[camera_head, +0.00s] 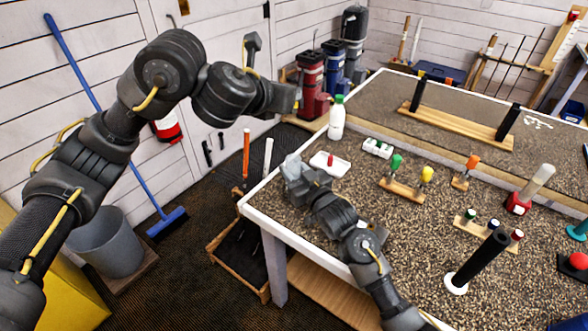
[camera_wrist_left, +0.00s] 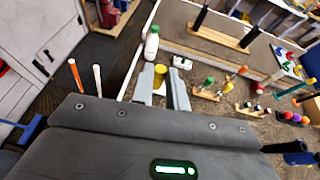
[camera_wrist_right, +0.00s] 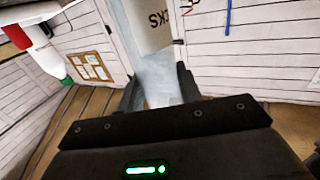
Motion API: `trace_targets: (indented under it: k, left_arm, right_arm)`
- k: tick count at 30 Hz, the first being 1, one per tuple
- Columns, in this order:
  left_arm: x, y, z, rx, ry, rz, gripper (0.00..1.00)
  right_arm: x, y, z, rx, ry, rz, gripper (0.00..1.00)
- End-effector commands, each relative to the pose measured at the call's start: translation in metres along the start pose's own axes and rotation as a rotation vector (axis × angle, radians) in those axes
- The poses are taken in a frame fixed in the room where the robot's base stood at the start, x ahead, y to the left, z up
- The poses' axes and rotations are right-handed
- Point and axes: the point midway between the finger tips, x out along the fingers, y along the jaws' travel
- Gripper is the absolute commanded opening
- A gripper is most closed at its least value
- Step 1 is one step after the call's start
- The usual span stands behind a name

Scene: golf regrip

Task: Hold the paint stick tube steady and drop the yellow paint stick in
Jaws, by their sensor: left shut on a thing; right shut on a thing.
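My right gripper (camera_head: 293,167) is low at the table's left edge in the head view. In the right wrist view its fingers (camera_wrist_right: 159,92) are shut on a pale tube (camera_wrist_right: 150,28) with dark lettering, which I take as the paint stick tube. My left gripper (camera_head: 284,98) is raised, left of and above the right one, beyond the table's edge. In the left wrist view a yellow round end, the yellow paint stick (camera_wrist_left: 160,70), shows between the left fingers (camera_wrist_left: 162,88). The stick's lower part and the tube's mouth are hidden.
A white bottle with a green cap (camera_head: 337,118) and a white tray (camera_head: 330,164) stand near the right gripper. Wooden holders with coloured handles (camera_head: 404,190) are further right. An orange stick (camera_head: 246,155) and a white one stand in a wooden rack beside the table.

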Motion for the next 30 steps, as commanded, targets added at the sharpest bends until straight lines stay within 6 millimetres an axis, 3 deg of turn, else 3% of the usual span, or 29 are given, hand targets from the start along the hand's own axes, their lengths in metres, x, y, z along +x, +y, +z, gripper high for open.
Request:
trace_targets:
  k: [4,7,12,18,20,25,30]
  left_arm:
    - [0.001,0.0,-0.002,0.0,0.001,0.001,0.0]
    - [0.005,0.004,-0.017,-0.005,0.004,0.006,0.0]
    - [0.021,0.019,-0.072,-0.018,0.01,0.032,0.0]
    - [0.034,0.022,-0.114,0.008,0.004,-0.035,0.0]
    - [0.037,0.021,-0.117,0.032,0.0,-0.084,0.0]
    - [0.038,0.012,-0.096,0.08,-0.007,-0.189,0.0]
    - [0.037,0.007,-0.092,0.097,-0.003,-0.237,0.0]
  right_arm:
    - [0.0,0.0,0.0,0.0,-0.001,0.0,0.12]
    - [0.0,0.0,0.001,0.0,-0.001,0.0,0.12]
    - [0.0,0.0,0.0,0.0,0.0,0.0,0.12]
    - [0.0,0.0,0.0,0.0,-0.001,-0.001,0.12]
    - [0.0,0.0,0.0,0.0,-0.001,0.0,0.12]
    - [0.0,0.0,0.0,0.0,-0.001,0.0,0.12]
    - [0.0,0.0,0.0,0.0,-0.001,0.0,0.12]
